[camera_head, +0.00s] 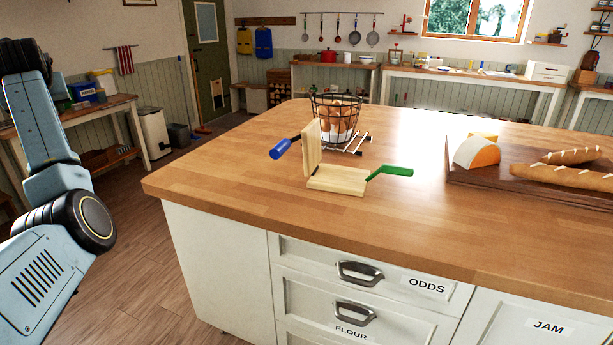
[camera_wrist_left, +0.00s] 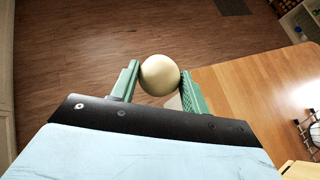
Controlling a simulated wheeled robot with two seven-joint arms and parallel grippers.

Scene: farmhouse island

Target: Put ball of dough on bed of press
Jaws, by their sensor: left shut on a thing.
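The ball of dough (camera_wrist_left: 160,75) is pale and round. In the left wrist view my left gripper (camera_wrist_left: 158,82) is shut on it, with a green finger on each side. The ball is held beside the island's edge, above the floor in that view. The wooden press (camera_head: 337,178) stands open on the island in the head view. Its flat bed bears nothing, its lid (camera_head: 312,148) stands upright with a blue handle (camera_head: 285,147), and a green handle (camera_head: 390,172) sticks out to the right. My left gripper is outside the head view; my right gripper shows in neither.
A black wire basket of eggs (camera_head: 337,115) stands behind the press, by a white rack. A dark board (camera_head: 470,175) with cheese and bread lies at the right. The worktop (camera_head: 240,165) left of and in front of the press is clear.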

